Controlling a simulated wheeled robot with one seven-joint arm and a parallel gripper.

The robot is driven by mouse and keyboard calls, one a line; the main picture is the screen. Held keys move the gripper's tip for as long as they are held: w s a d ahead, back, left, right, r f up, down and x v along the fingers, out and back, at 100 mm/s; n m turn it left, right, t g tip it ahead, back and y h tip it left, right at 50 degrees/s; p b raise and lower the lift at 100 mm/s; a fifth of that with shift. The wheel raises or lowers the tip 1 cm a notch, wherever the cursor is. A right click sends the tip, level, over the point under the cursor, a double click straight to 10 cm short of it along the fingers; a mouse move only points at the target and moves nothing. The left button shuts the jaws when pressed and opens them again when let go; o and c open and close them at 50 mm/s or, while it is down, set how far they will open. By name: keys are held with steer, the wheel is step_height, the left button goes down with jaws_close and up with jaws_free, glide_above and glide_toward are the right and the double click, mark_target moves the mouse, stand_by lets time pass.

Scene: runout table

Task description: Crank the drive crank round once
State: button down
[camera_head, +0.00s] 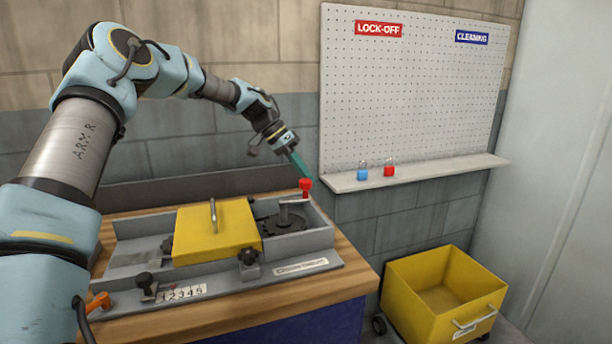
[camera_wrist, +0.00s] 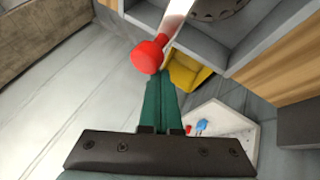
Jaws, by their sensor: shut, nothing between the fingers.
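The drive crank has a red knob (camera_head: 305,186) on a grey arm (camera_head: 291,201) above a dark round gear (camera_head: 282,223), at the right end of the grey machine (camera_head: 320,238). In the wrist view the red knob (camera_wrist: 148,57) is just beyond and slightly left of the fingertips. My gripper (camera_head: 308,176) has teal fingers, shut and empty, pointing down at the knob from the upper left. In the wrist view the fingertips (camera_wrist: 160,78) show below the knob. I cannot tell whether they touch it.
A yellow cover (camera_head: 214,232) with an upright handle sits left of the crank. An orange lever (camera_head: 98,302) and black knob (camera_head: 146,282) are at the front left. A shelf (camera_head: 430,172) with padlocks juts from the wall behind right. A yellow cart (camera_head: 402,289) stands on the floor.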

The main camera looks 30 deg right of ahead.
stand_by(0.6)
steer(key=b+v, duration=0.3)
steer(key=v, duration=0.7)
steer(key=s+d+f+n+t+y+b, duration=0.3)
steer(key=d+n+t, duration=0.1)
steer(key=n, duration=0.2)
step_height(320, 180, up, 5)
steer(key=n+t+y+b, duration=0.1)
steer(key=n+t, duration=0.3)
steer(key=n, duration=0.2)
step_height(320, 180, down, 9)
steer(key=s+p, duration=0.1)
steer(key=p, duration=0.1)
steer(key=shift+p, duration=0.4)
steer(key=shift+s+f, duration=0.1)
steer(key=shift+s, duration=0.05)
